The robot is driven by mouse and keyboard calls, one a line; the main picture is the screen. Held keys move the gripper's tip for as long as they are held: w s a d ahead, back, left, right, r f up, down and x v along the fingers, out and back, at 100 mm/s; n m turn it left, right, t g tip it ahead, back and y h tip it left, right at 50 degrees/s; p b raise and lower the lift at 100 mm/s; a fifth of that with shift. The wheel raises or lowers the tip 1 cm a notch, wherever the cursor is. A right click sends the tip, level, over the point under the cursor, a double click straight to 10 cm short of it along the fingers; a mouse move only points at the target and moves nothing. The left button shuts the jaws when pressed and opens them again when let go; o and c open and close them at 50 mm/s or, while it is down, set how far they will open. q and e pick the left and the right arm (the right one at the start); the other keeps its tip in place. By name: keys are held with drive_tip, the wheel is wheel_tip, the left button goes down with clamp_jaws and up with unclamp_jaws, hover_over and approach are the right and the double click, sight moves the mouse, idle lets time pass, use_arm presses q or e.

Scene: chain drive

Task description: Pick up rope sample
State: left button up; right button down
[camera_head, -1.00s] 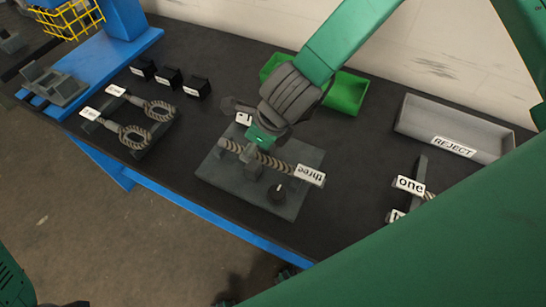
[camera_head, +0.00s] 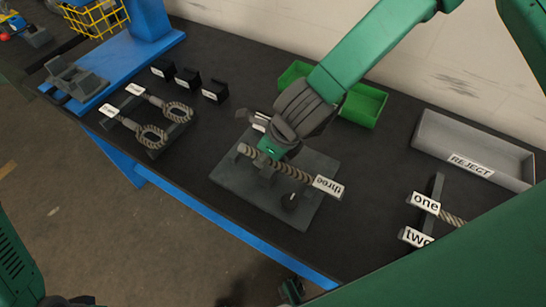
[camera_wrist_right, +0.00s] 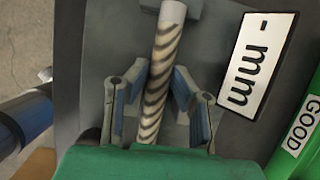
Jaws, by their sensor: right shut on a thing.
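The rope sample labelled three (camera_head: 297,172) lies across dark supports on a square grey plate (camera_head: 318,212). My right gripper (camera_head: 268,156) reaches down onto the rope left of its label, and its hand hides part of the plate. In the right wrist view, the striped rope (camera_wrist_right: 163,50) runs between the two fingers of my right gripper (camera_wrist_right: 157,100), which is shut on it. The rope shows no clear gap from its supports. My left gripper is not in view.
A "mm" display (camera_wrist_right: 257,65) sits beside the rope. A green bin (camera_head: 363,104) stands behind, and a grey REJECT tray (camera_head: 440,135) at the right. Samples one (camera_head: 425,203) and two (camera_head: 416,237) lie at the right. Two looped ropes (camera_head: 152,135) and black blocks (camera_head: 187,78) are left.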

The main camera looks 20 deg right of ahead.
drive_tip(key=shift+a+r, duration=0.2)
drive_tip(key=shift+r, duration=0.15)
wheel_tip(320, 180, up, 27)
drive_tip(key=p, duration=0.4)
drive_tip(key=shift+r+p, duration=0.2)
drive_tip(key=shift+p, duration=0.1)
